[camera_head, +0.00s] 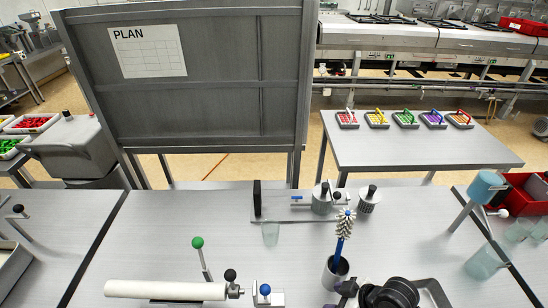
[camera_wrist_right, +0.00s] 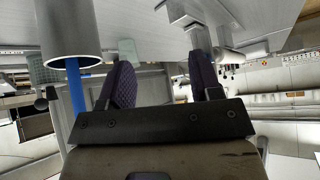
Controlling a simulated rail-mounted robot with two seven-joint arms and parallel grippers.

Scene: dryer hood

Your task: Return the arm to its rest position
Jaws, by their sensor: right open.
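My right gripper (camera_wrist_right: 163,72) is open in the right wrist view, its two dark textured fingers apart with nothing visible between them. In the head view, my right arm's dark wrist and gripper (camera_head: 358,291) are at the bottom edge, low over the front of the grey table. The gripper is close beside a grey metal cup (camera_head: 334,275) holding a blue-handled brush (camera_head: 344,233). The cup (camera_wrist_right: 67,30) and the blue handle (camera_wrist_right: 76,92) also show left of the fingers in the wrist view. My left gripper is not in view.
A white roller (camera_head: 165,290) and a green-knobbed lever (camera_head: 201,257) stand at the front left. A PLAN board (camera_head: 190,80) rises at the back. The table's middle left is clear.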

